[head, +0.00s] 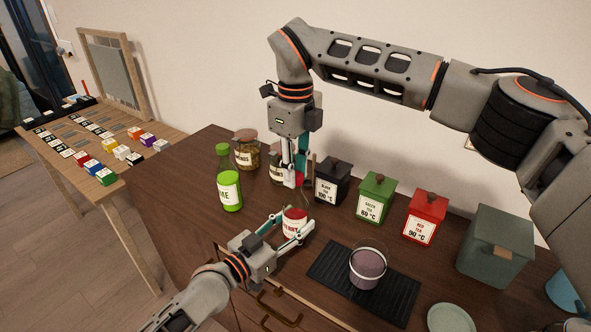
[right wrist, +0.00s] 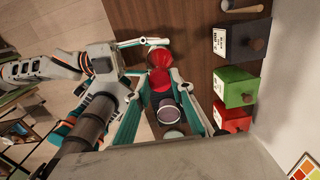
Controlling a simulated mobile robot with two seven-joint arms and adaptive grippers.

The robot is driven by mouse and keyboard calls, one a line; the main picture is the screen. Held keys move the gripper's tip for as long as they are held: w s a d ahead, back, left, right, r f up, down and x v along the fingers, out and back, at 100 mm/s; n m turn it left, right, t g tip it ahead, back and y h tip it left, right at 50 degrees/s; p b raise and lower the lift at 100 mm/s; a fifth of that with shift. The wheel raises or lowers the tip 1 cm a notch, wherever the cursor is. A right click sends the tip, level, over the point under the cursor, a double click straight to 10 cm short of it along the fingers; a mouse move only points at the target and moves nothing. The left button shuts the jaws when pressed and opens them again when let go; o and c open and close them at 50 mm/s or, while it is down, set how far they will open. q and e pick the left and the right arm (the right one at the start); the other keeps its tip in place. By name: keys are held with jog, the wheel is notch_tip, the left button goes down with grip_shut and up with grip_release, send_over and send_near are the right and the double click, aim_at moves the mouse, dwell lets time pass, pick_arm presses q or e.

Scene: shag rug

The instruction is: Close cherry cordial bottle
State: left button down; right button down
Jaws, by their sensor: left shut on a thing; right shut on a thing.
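The cherry cordial bottle (head: 294,224), red with a white label, stands on the dark wooden counter. My left gripper (head: 294,233) is shut around its body from the front; it also shows in the right wrist view (right wrist: 150,55). My right gripper (head: 294,172) points straight down above the bottle, shut on a small red piece that looks like the cap (head: 298,179). In the right wrist view, the cap (right wrist: 160,80) is between the fingertips, close to the red bottle (right wrist: 158,57). I cannot tell whether the cap touches the bottle's neck.
A green lime bottle (head: 230,190) and jars (head: 246,155) stand left of the bottle. Black (head: 332,182), green (head: 376,198) and red (head: 425,216) tea boxes stand behind and right. A glass cup (head: 368,268) sits on a black mat (head: 335,270) at front right.

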jog(key=m, duration=0.6)
jog(key=shift+m, duration=0.4)
jog(key=m, duration=0.3)
jog(key=shift+m, duration=0.3)
jog(key=m, duration=0.4)
jog(key=shift+m, duration=0.3)
jog(key=c, duration=1.8)
grip_release()
jog(key=shift+o, duration=0.2)
jog(key=shift+r, duration=2.25)
jog(key=shift+c, duration=0.3)
